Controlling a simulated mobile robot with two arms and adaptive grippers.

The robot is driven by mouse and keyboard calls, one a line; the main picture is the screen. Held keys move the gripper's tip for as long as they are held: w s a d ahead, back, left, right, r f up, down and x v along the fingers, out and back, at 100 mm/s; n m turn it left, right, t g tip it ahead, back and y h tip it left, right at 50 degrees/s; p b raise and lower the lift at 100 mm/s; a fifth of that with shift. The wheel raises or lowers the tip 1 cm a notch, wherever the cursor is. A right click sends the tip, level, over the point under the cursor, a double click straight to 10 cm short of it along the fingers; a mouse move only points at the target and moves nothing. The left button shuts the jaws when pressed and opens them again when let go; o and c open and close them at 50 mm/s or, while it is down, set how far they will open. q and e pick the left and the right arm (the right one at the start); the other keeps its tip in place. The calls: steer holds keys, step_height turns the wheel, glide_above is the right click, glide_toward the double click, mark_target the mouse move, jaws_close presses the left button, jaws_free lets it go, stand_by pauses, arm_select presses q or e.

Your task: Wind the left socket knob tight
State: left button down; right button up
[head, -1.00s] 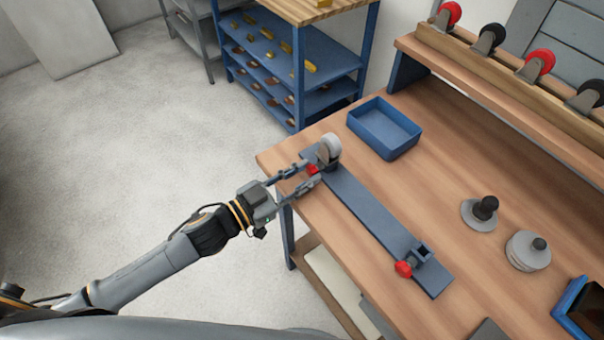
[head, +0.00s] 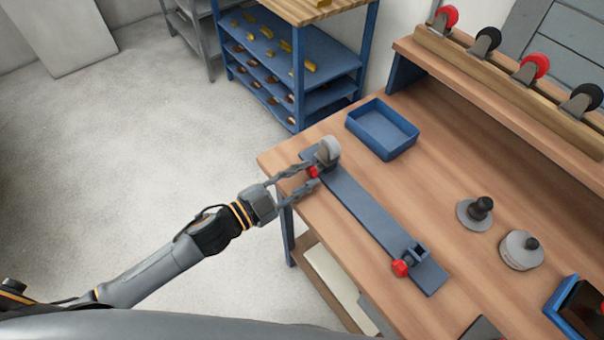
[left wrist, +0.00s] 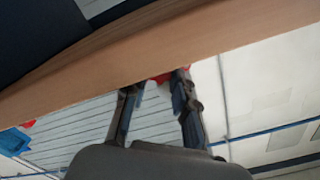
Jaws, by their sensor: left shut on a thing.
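A long blue-grey plate (head: 365,210) lies along the bench's near edge. At its far left end a caster with a pale grey wheel (head: 329,150) stands in the left socket. The left socket's red knob (head: 313,172) faces my left gripper (head: 312,177), whose fingers are shut on it from the side. In the left wrist view the red knob (left wrist: 163,76) shows between the fingertips (left wrist: 155,84), partly hidden by them. The right socket (head: 418,250) looks empty, with its own red knob (head: 400,268). My right gripper is not in view.
A blue tray (head: 383,130) sits behind the plate. A blue bin (head: 577,305) is at the lower right. Casters (head: 534,68) line the raised shelf. The bench middle is clear.

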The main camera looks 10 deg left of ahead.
arm_select(q)
steer(key=shift+m, duration=0.4)
steer(key=c, duration=1.1)
jaws_free()
steer(key=shift+s+f, duration=0.1)
steer(key=shift+n, duration=0.3)
